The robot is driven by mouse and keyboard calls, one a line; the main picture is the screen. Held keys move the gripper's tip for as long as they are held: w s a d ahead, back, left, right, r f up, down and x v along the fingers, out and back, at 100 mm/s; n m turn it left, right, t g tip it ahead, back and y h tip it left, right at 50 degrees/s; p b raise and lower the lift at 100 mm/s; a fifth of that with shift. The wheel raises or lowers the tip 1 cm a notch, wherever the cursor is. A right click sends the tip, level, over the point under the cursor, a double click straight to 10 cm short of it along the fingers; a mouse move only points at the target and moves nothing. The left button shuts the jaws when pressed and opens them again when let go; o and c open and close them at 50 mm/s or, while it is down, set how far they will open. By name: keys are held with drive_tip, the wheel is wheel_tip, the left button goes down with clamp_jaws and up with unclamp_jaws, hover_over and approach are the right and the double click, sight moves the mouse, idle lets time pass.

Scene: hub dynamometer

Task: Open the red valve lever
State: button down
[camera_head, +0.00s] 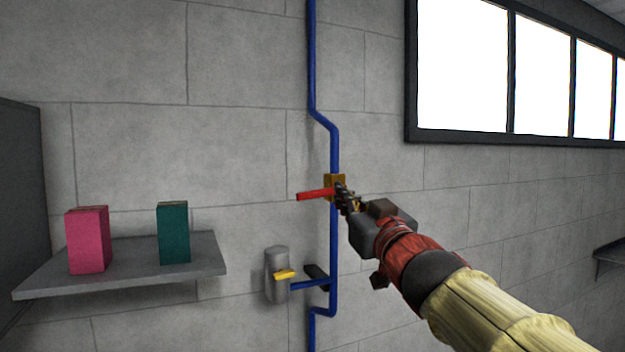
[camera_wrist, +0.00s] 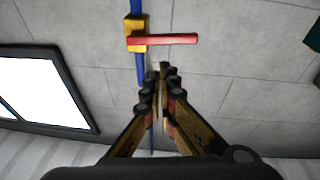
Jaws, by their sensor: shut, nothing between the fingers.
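The red valve lever (camera_head: 316,194) sticks out level to the left from a yellow-brown valve body (camera_head: 335,183) on the blue pipe. In the wrist view the red lever (camera_wrist: 168,40) lies across the upper part, extending right from the yellow valve body (camera_wrist: 137,34). My gripper (camera_head: 345,197) comes in from the right and overlaps the valve body's lower right side in the head view. In the wrist view my gripper (camera_wrist: 163,72) has its fingers shut and empty, with the tips just below the lever. I cannot tell whether they touch it.
The blue pipe (camera_head: 312,60) runs down the grey wall. Below left of the valve is a grey cylinder (camera_head: 278,262) with a yellow handle (camera_head: 285,274). A shelf (camera_head: 130,272) at left holds a pink box (camera_head: 88,240) and a green box (camera_head: 173,233). A window (camera_head: 462,70) is upper right.

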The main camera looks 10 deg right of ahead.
drive_tip(key=a+r+n+y, duration=0.2)
drive_tip(key=a, duration=0.1)
wheel_tip(320, 180, up, 3)
drive_tip(key=p, duration=0.2)
hover_over(321, 192)
drive_tip(key=s+a, duration=0.3)
drive_tip(key=f, duration=0.3)
drive_tip(key=shift+w+d+f+t+p, duration=0.25)
drive_tip(key=shift+w+f+t+p, duration=0.1)
drive_tip(key=shift+t, duration=0.05)
drive_tip(key=shift+s, duration=0.1)
drive_tip(key=shift+y, duration=0.4)
